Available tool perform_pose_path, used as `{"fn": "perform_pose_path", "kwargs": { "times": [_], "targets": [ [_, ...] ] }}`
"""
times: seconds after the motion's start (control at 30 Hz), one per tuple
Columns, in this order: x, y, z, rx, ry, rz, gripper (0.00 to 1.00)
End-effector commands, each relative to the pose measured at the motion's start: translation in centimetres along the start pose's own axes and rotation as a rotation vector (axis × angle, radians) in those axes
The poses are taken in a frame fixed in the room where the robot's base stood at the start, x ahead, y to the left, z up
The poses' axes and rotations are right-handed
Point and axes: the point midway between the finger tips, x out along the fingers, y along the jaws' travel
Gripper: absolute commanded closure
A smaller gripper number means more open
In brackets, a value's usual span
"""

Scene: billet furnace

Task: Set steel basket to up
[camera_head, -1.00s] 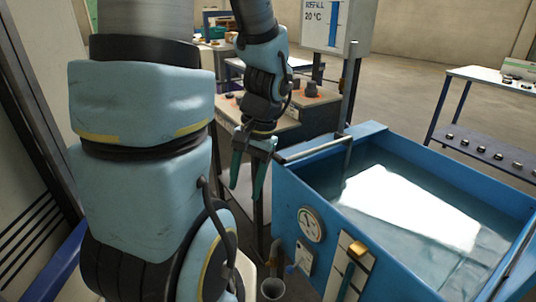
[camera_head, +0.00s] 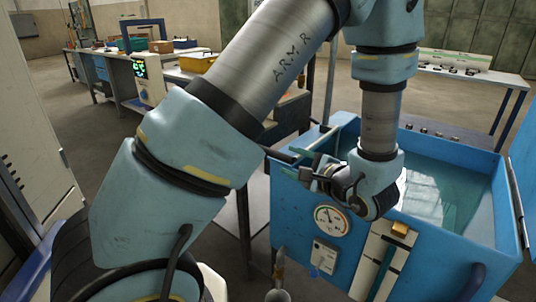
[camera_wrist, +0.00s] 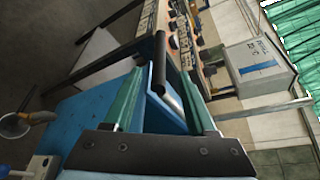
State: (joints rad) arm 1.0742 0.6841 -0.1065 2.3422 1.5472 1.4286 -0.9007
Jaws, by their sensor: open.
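The blue tank (camera_head: 300,215) is full of water. I cannot make out the steel basket in it. A bar with a black grip (camera_head: 279,155) sticks out at the tank's left rim, and its pale rod (camera_head: 326,138) runs up to the right. My gripper (camera_head: 303,164) is beside this bar at the tank's near left corner, partly hidden by my wrist. In the wrist view the teal fingers (camera_wrist: 162,88) are apart, with the black grip (camera_wrist: 160,62) showing between them. I cannot tell whether either finger touches it.
A workbench (camera_head: 225,78) stands behind to the left, and a table (camera_head: 470,72) with small parts behind to the right. In the wrist view a grey box (camera_wrist: 258,68) stands beyond the handle.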

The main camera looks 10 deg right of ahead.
Motion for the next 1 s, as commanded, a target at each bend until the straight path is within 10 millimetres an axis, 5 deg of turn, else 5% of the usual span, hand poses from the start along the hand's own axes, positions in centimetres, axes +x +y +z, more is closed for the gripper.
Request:
{"fn": "perform_pose_path", "kwargs": {
  "times": [0.5,0.93,1.0],
  "targets": [
    [8.6,0.0,0.2,0.0,-0.004,0.006,0.43],
    [9.5,0.1,0.1,0.001,-0.002,0.005,0.43],
    [9.5,0.1,0.1,0.001,-0.002,0.005,0.51]
  ]
}}
